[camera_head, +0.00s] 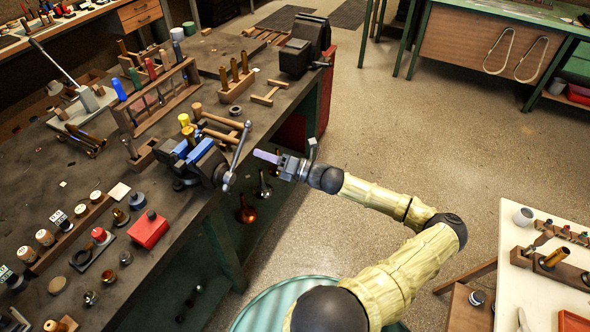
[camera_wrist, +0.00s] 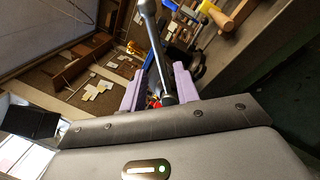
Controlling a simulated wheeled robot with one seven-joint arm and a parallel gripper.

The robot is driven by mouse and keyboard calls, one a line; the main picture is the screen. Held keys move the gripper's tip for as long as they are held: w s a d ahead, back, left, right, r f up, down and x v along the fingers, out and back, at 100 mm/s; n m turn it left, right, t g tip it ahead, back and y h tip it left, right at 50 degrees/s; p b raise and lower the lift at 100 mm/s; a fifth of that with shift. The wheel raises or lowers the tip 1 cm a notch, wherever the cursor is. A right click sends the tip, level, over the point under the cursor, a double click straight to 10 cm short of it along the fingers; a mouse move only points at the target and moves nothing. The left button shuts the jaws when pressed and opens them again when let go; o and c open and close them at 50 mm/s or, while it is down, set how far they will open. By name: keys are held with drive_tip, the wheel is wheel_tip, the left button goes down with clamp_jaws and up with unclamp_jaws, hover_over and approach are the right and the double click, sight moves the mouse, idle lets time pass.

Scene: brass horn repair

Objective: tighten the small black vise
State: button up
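The small black vise (camera_head: 209,166) stands at the right edge of the dark workbench. Its blue jaws (camera_head: 196,152) have a brass, yellow-topped piece (camera_head: 188,134) between or just behind them; I cannot tell whether it is clamped. The vise's steel bar handle (camera_head: 237,158) slants on the side facing my gripper. My gripper (camera_head: 262,155) is just right of the handle, with a small gap visible. In the wrist view, my gripper's lavender fingers (camera_wrist: 156,88) are apart, and the handle (camera_wrist: 152,32) appears between them, touching neither clearly. The gripper is open and empty.
A larger dark vise (camera_head: 306,45) stands farther back on the bench. Mallets (camera_head: 222,121), a tool rack (camera_head: 157,97) and a red box (camera_head: 148,230) lie around the small vise. The floor (camera_head: 400,135) right of the bench is clear. A white table (camera_head: 520,295) stands at lower right.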

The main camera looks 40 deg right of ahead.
drive_tip(key=b+v, duration=0.2)
drive_tip(key=v, duration=0.8)
drive_tip(key=shift+s, duration=0.15)
drive_tip(key=shift+a, duration=0.1)
idle(0.3)
drive_tip(key=s+a+f+n+g+h, duration=0.1)
drive_tip(key=s+a+f+n+g, duration=0.15)
drive_tip(key=a+n+g, duration=0.4)
drive_tip(key=s+a+f+n+g+h, duration=0.1)
drive_tip(key=s+a+f+n+g, duration=0.15)
drive_tip(key=a+n+g, duration=0.4)
drive_tip(key=s+a+f+n+g+h, duration=0.15)
drive_tip(key=a+f+n+g, duration=0.25)
drive_tip(key=a+n, duration=0.4)
wheel_tip(320, 180, up, 16)
drive_tip(key=s+a+n+t+h, duration=0.2)
drive_tip(key=n+h, duration=0.5)
drive_tip(key=n, duration=1.1)
drive_tip(key=shift+s+f+t, duration=0.2)
drive_tip(key=shift+s+t, duration=0.15)
drive_tip(key=shift+t, duration=0.25)
